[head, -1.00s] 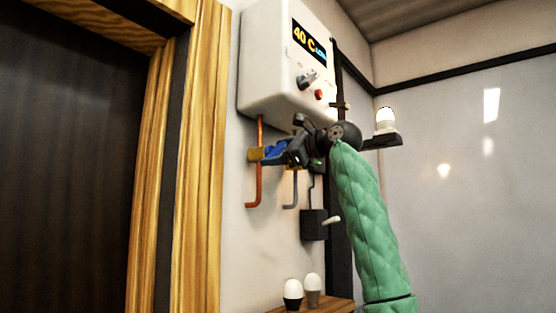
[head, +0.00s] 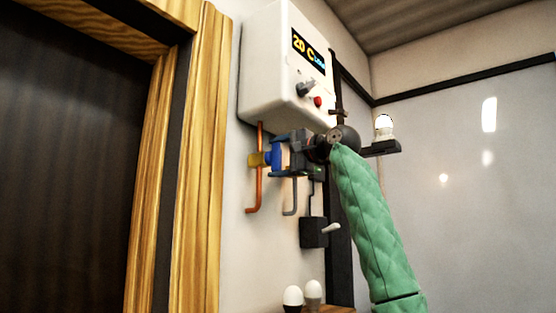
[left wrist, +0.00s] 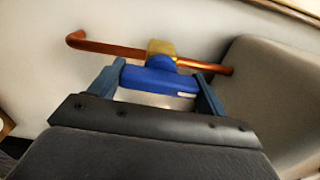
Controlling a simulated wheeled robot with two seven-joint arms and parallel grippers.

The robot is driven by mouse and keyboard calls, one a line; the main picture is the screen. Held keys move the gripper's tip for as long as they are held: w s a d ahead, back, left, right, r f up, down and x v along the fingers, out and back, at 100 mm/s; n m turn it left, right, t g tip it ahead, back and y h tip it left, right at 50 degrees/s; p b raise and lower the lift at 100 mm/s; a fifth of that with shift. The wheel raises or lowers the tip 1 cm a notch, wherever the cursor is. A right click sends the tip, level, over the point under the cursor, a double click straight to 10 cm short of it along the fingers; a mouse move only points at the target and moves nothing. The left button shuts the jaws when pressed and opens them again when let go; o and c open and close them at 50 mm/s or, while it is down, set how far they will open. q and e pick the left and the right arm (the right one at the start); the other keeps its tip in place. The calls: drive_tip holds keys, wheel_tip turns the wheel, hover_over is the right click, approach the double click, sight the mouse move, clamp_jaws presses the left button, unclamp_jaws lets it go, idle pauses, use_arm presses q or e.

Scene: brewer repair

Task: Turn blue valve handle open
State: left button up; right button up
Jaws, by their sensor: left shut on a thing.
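The blue valve handle (head: 276,153) sits on a brass valve body (head: 256,159) on the copper pipe (head: 260,190) below the white boiler. My left gripper (head: 279,156) is shut on the handle, one finger above it and one below. In the left wrist view the blue handle (left wrist: 160,80) lies between the two blue-grey fingers, in front of the brass body (left wrist: 161,48) and copper pipe (left wrist: 105,46). My right gripper is not in view.
The white boiler (head: 268,75) hangs just above, with a display reading 20 C, a knob and a red button (head: 318,101). A lit bulb (head: 384,124) stands right; two bulbs are at the bottom.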

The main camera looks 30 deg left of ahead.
use_arm(q)
drive_tip(key=shift+n, duration=0.3)
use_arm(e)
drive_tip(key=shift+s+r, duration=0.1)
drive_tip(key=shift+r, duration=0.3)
use_arm(q)
drive_tip(key=o, duration=1)
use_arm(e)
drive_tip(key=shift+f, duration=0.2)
use_arm(q)
drive_tip(key=shift+d, duration=0.2)
